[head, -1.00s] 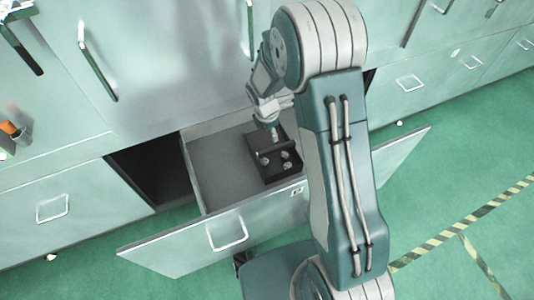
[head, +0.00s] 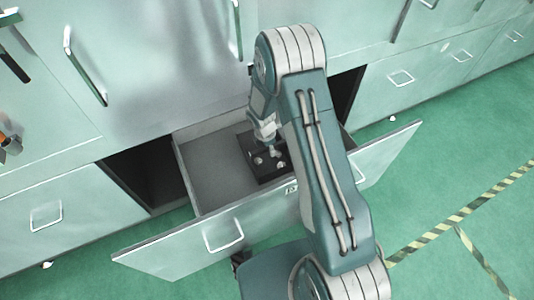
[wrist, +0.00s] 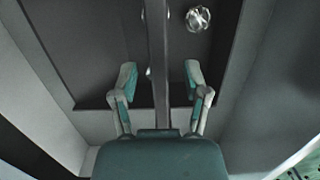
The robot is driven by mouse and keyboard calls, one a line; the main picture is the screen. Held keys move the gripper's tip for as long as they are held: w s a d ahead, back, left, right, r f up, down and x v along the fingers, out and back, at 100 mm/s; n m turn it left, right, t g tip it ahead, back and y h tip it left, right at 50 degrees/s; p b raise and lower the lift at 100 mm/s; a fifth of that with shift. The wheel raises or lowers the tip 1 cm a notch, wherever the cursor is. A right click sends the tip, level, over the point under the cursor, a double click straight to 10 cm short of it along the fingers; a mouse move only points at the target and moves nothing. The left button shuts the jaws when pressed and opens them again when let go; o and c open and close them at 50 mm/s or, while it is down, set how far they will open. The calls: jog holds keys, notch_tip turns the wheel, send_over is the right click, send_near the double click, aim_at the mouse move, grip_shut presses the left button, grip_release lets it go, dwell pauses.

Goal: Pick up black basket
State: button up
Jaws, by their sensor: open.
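The black basket (head: 268,174) sits in the right part of an open drawer (head: 200,180), with shiny metal castings (wrist: 198,18) inside it. My gripper (head: 270,148) is down at the basket in the head view, and the arm hides part of the basket's right side. In the wrist view my gripper (wrist: 159,80) is open, with one finger on each side of the basket's dark handle bar (wrist: 157,45). Gaps show between both fingers and the bar.
The left part of the drawer is empty. A dark opening (head: 150,175) lies left of the drawer. Green floor (head: 440,200) is clear at right.

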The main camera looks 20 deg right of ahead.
jog(key=shift+a, duration=0.1)
grip_shut()
